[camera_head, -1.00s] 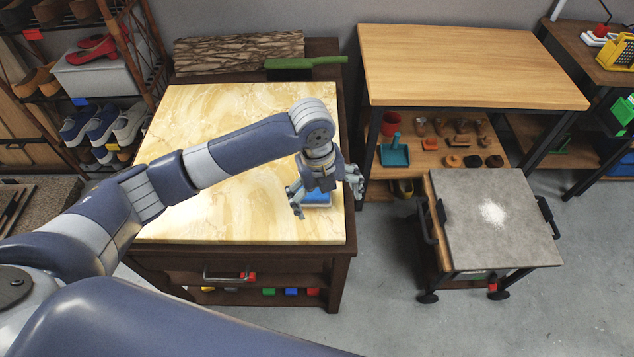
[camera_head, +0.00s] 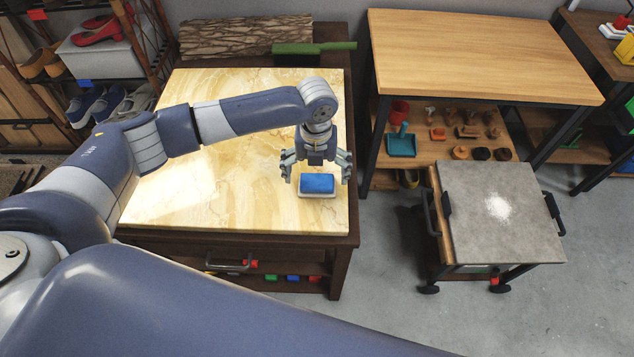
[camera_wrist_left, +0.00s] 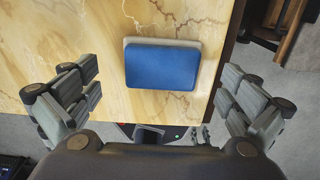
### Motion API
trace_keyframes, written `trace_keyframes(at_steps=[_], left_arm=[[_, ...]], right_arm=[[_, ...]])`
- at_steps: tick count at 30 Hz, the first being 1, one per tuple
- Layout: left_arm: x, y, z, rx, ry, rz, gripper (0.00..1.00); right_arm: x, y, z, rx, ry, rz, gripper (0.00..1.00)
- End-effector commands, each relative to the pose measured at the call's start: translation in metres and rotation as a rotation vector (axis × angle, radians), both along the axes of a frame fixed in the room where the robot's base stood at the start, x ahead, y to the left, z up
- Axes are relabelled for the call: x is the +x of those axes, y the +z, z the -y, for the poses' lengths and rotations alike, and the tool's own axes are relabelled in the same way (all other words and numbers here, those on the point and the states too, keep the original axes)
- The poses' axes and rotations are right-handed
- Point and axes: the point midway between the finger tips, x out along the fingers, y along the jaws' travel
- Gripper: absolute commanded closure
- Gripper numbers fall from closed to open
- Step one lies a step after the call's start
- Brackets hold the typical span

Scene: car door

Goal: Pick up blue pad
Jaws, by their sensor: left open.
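The blue pad (camera_head: 317,185) lies flat on the marble-topped table near its front right corner, with a pale base under the blue top. In the left wrist view the blue pad (camera_wrist_left: 162,66) sits ahead of my gripper, between the lines of the two fingers. My left gripper (camera_head: 317,177) is open, its fingers spread to either side of the pad, apparently above and behind it and not touching it. It also shows in the left wrist view (camera_wrist_left: 164,103) with nothing between its fingers. My right gripper is not in view.
The marble tabletop (camera_head: 240,130) is mostly clear to the left.

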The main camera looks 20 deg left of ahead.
Motion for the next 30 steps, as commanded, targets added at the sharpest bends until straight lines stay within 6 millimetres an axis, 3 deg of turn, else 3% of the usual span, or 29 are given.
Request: trace_keyframes(at_steps=[6,14,22,30], left_arm=[[0.0,-0.028,0.002,0.0,0.002,0.0,0.0],[0.0,-0.031,0.002,0.0,0.0,0.002,0.0],[0.0,-0.032,0.002,0.0,0.001,0.001,0.55],[-0.002,-0.034,0.001,0.001,0.0,-0.002,0.54]], right_arm=[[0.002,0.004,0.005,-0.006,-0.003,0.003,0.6],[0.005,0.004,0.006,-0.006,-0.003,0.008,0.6],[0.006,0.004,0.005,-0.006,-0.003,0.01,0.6],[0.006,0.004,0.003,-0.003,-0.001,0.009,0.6]])
